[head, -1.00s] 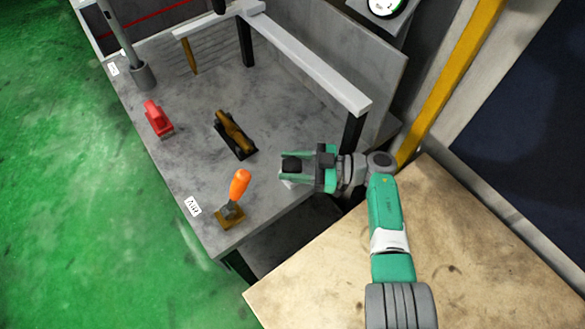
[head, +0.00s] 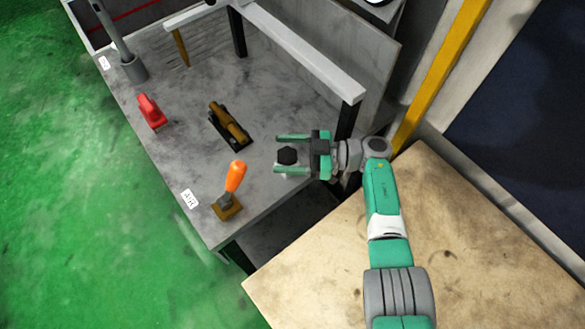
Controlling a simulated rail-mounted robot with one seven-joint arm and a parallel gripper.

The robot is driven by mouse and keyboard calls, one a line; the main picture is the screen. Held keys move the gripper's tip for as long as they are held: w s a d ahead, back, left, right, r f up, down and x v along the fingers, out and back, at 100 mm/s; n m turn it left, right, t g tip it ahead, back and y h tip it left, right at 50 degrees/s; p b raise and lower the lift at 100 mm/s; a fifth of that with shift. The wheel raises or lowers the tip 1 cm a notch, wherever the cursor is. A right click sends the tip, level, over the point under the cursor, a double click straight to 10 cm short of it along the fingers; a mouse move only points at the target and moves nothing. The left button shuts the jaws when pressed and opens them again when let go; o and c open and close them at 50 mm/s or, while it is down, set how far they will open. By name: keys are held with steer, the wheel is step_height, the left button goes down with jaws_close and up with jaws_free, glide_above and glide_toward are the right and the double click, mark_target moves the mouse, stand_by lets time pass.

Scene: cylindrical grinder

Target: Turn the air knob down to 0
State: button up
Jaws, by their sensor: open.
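My gripper (head: 277,154) is open, with its two green fingers pointing left. A dark, many-sided knob (head: 287,156) shows between the fingers, above a pale base partly hidden by the lower finger. I cannot tell whether the fingers touch it. A white label (head: 189,198) that seems to read AIR lies at the table's front left edge. Next to it stands an orange-handled lever (head: 235,177) on a brown base, left of and below my gripper. No scale or 0 mark is readable on the knob.
The grey table (head: 185,90) also holds a red device (head: 151,111) and a brown-and-black device (head: 229,124). A white rail (head: 300,52) on dark posts runs behind my gripper. A wooden surface (head: 480,260) lies at the lower right. A yellow post (head: 440,75) stands behind.

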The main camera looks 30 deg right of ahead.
mark_target(289, 160)
step_height(289, 160, up, 3)
steer(key=shift+r+p, duration=0.15)
steer(key=shift+p, duration=0.6)
steer(key=shift+s+a+r+p, duration=0.15)
steer(key=shift+s+r+p, duration=0.2)
steer(key=shift+s+p, duration=0.55)
steer(key=s+a+p, duration=0.4)
steer(key=s+p, duration=0.1)
steer(key=s, duration=0.8)
steer(key=shift+s+a, duration=0.15)
steer(key=shift+s, duration=0.15)
